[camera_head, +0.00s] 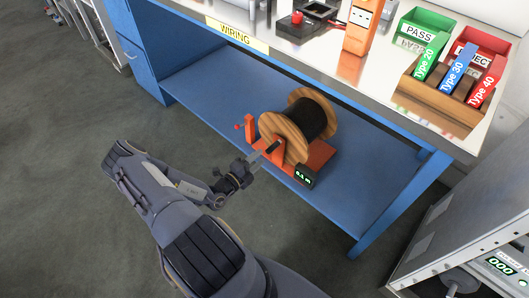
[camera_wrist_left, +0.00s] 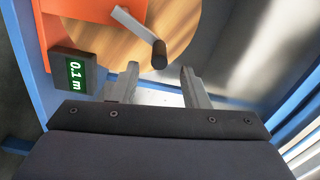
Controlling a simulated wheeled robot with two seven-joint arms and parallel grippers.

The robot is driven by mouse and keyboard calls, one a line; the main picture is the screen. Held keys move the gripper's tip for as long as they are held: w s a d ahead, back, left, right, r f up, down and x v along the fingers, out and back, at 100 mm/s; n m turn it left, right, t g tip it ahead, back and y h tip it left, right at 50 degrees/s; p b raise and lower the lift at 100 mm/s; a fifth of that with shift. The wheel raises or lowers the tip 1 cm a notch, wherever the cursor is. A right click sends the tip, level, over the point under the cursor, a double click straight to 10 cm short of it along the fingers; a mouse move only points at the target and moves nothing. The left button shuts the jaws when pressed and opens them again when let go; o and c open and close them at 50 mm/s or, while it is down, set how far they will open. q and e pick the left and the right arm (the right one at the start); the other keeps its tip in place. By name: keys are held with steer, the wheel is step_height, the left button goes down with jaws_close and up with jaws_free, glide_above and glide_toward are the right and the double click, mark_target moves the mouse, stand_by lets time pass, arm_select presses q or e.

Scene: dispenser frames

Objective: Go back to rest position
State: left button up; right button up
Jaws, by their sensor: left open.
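A wooden cable spool (camera_head: 295,137) with dark cable stands on an orange dispenser frame (camera_head: 322,155) on the blue lower shelf of the wiring bench. A small display (camera_head: 305,176) on the frame reads about 0.1 m; it also shows in the left wrist view (camera_wrist_left: 75,72). My left gripper (camera_head: 256,163) is in front of the spool, beside the crank. In the left wrist view my left gripper (camera_wrist_left: 160,84) is open, and the crank's dark handle (camera_wrist_left: 159,55) is just beyond and between its fingertips. Nothing is held. My right gripper is not in view.
The blue bench shelf (camera_head: 215,90) has free room left of the dispenser. A metal cabinet (camera_head: 470,235) stands at lower right. Floor (camera_head: 60,150) at left is clear.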

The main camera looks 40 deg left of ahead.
arm_select(q)
steer(key=shift+s+a, duration=0.1)
steer(key=shift+s, duration=0.9)
steer(key=s+d+r+m+g+h, duration=0.1)
steer(key=d+r+m+g+h, duration=0.5)
steer(key=d+r+m, duration=0.65)
steer(key=s+d+r+m+g+h, duration=0.1)
steer(key=d+r+m+g+h, duration=0.7)
steer(key=m, duration=1)
steer(key=s+r+m+t+y, duration=0.2)
steer(key=s+r+m+y, duration=0.95)
steer(key=s+m, duration=0.75)
step_height(320, 180, up, 22)
steer(key=w+m+p, duration=0.3)
steer(key=p, duration=1.9)
steer(key=shift+a+r+m, duration=0.2)
steer(key=shift+a+m, duration=0.05)
steer(key=shift+m, duration=0.1)
